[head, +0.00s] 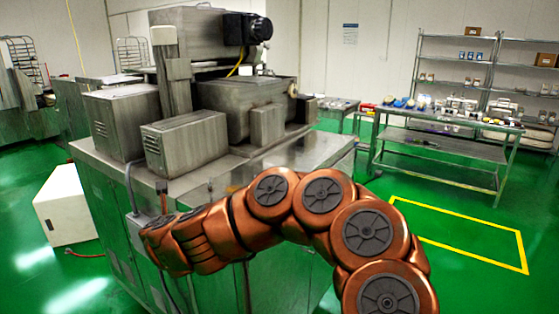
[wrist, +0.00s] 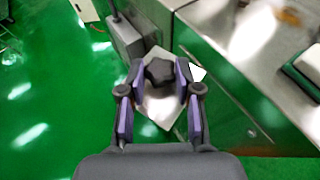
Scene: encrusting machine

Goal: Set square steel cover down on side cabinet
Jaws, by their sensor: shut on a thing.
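In the wrist view my gripper (wrist: 159,80) has its two purple-lined fingers closed on the dark knob (wrist: 158,72) of the square steel cover (wrist: 163,110). The cover's shiny plate shows below the knob and between the fingers, turned at an angle. It hangs beside the machine body, with green floor under its left side. In the head view the end of my arm is at the machine's left front corner; the fingers and the cover are hidden there. A low white cabinet (head: 66,205) stands on the floor to the left; I cannot tell whether it is the side cabinet.
The steel encrusting machine (head: 240,205) stands close beside my arm, its top edge (wrist: 215,70) right of the gripper in the wrist view. A small grey box (wrist: 125,38) with a cable is on its side. Green floor (wrist: 50,110) is open to the left.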

